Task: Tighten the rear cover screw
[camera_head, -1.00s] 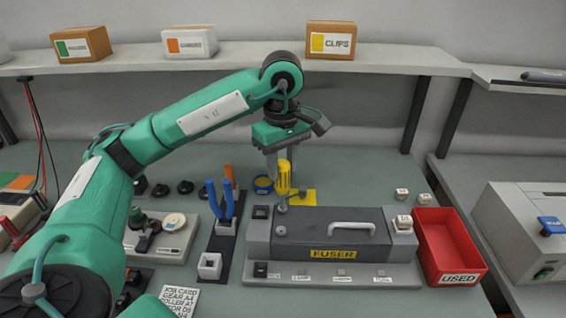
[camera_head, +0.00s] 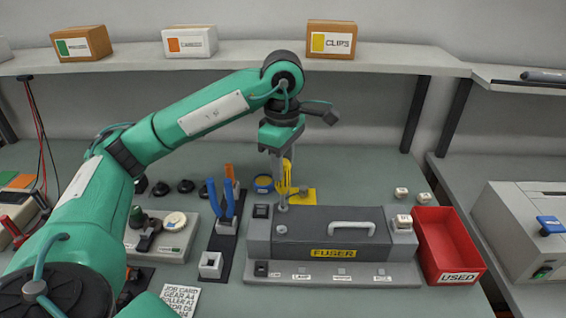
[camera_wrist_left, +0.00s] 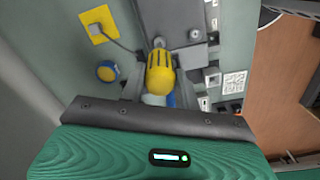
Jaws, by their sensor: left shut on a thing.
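My left gripper (camera_head: 281,172) is shut on a yellow screwdriver (camera_head: 287,180) and holds it upright, tip down, at the back left corner of the grey fuser unit (camera_head: 290,232). The screwdriver handle (camera_wrist_left: 160,72) also shows in the left wrist view, between the fingers. A small round grey screw head (camera_head: 282,208) lies just under the screwdriver. I cannot tell whether the tip sits in it. My right gripper is not in view.
A red USED bin (camera_head: 447,245) stands right of the fuser. Blue-handled pliers (camera_head: 221,198) stand in a holder to the left. A yellow pad (camera_head: 302,196) and a blue-rimmed tin (camera_head: 263,184) lie behind. A shelf with boxes runs along the back.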

